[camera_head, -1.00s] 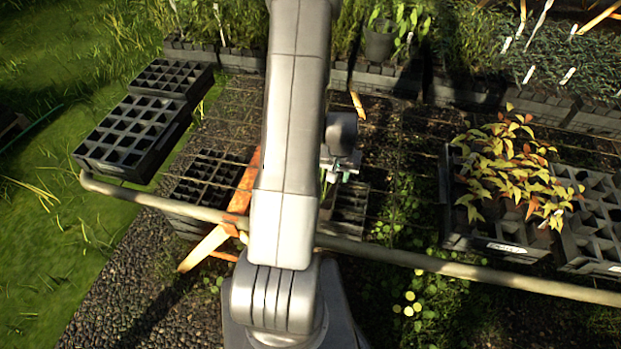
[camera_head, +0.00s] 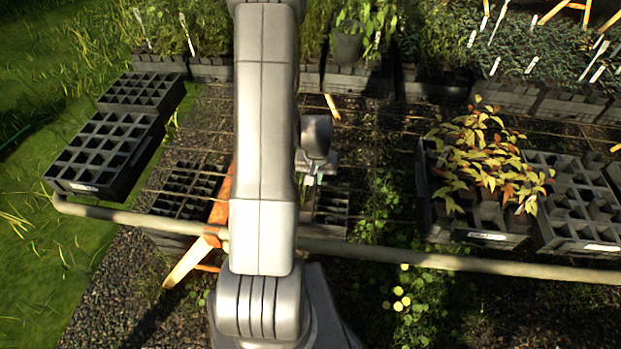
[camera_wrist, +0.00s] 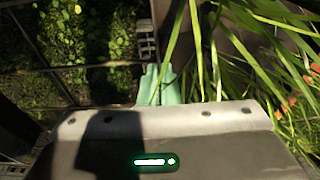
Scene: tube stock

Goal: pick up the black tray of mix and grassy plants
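A black tray (camera_head: 332,212) stands on the wire bench just right of my arm in the head view. My arm hides much of it, and a little green shows at its edge. My gripper (camera_head: 311,179) is over this tray's far side, partly hidden by my wrist. In the wrist view, the pale green fingertips of my gripper (camera_wrist: 157,84) are close together. A small piece of dark gridded tray (camera_wrist: 147,42) shows just beyond them. Long grassy leaves (camera_wrist: 270,70) with some orange bits fill the right side, very near the gripper. Whether the fingers grip anything is unclear.
Empty black trays (camera_head: 105,152) stand at the left, another (camera_head: 185,188) beside my arm. A tray with yellow-orange plants (camera_head: 485,165) and an empty tray (camera_head: 575,200) stand at the right. A rail (camera_head: 420,258) crosses in front. Planted trays line the back.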

